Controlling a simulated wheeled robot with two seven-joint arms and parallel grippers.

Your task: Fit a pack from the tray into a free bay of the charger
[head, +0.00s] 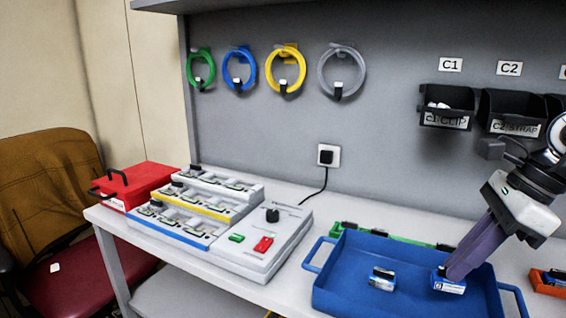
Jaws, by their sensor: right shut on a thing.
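The blue tray (345,260) stands at the front right of the bench. One small blue and white pack (382,279) lies in it, left of my right gripper. My right gripper (453,273) reaches down from the upper right and is shut on another blue and white pack (449,287), low in the tray. I cannot tell whether this pack touches the tray floor. The charger (262,240) is a pale stepped unit left of the tray, with blue, yellow and white rows of bays. Which bays are free is too small to tell. My left gripper is out of view.
A red box (138,183) stands left of the charger. A green item (385,238) lies behind the tray, and an orange container (549,282) is to its right. Wall bins (446,108) hang above. A cord runs from a wall socket (326,155) to the bench.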

